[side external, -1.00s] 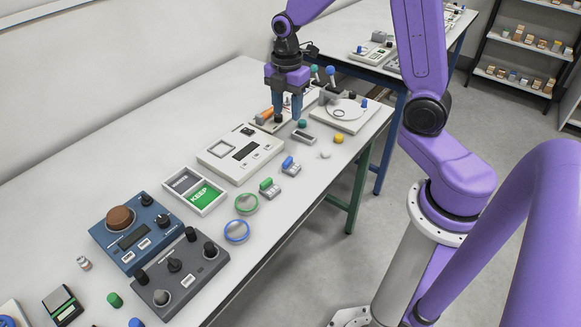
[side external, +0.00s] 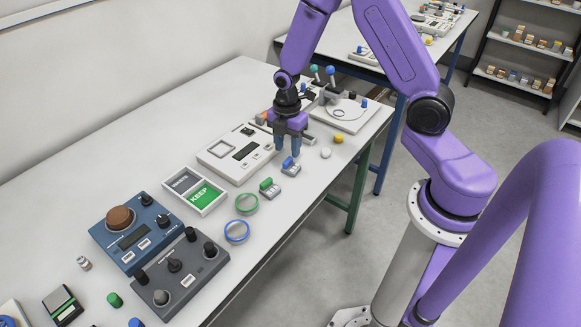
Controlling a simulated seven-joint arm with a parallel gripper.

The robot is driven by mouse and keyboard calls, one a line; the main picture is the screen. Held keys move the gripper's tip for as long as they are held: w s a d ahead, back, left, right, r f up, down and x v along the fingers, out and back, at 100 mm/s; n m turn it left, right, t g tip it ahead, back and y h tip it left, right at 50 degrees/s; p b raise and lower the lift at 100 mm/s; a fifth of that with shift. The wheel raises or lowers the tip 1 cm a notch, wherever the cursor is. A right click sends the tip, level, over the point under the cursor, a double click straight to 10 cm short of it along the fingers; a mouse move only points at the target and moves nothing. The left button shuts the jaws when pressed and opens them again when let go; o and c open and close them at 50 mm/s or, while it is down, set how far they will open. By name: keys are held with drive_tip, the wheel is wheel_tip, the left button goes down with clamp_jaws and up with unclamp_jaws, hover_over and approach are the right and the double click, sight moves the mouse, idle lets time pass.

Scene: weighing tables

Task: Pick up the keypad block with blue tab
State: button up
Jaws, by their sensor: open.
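The keypad block with blue tab (side external: 292,169) is a small grey block with a blue tab standing at its left side. It rests on the white table near the front edge, right of the block with a green tab (side external: 270,188). My gripper (side external: 287,152) points down with its two blue-grey fingers apart and nothing visible between them. The fingertips are just above or behind the blue tab; I cannot tell the exact height or whether they touch it.
A white scale panel (side external: 236,152) lies left of my gripper. A green ring (side external: 246,204) and a blue ring (side external: 237,232) lie in front, near the KEEP tray (side external: 205,197). White and yellow knobs (side external: 339,139) lie to the right.

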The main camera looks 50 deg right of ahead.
sight(287, 161)
drive_tip(key=shift+w+d+f, duration=0.1)
drive_tip(key=shift+w+f, duration=0.05)
drive_tip(key=shift+f, duration=1.15)
drive_tip(key=shift+w+d+f, duration=0.1)
drive_tip(key=shift+w+f, duration=0.05)
drive_tip(key=shift+f, duration=1.15)
drive_tip(key=shift+c, duration=0.3)
clamp_jaws()
